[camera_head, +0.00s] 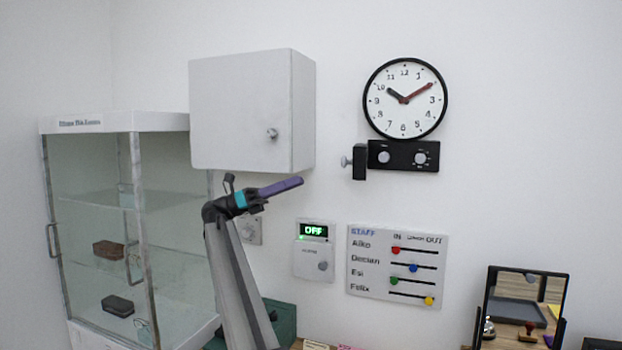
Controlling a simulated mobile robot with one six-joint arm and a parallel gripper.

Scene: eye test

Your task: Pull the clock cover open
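The round wall clock (405,98) has a white face, a black rim, a black hand and a red hand. Below it is a black panel (404,156) with two pale dials in plain sight. A small black flap (360,163) with a silver knob (346,162) on its left side stands out from the wall at the panel's left end. It looks like the cover, swung open to the left. My gripper (290,186), with a purple finger and teal part, is left of and below the flap, apart from it. It is seen side-on, so its opening is unclear.
A white wall cabinet (240,115) with a knob is just above my gripper. A glass display case (120,230) stands at left. A box reading OFF (313,250) and a STAFF slider board (397,265) hang below. A dark-framed mirror (520,308) stands at lower right.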

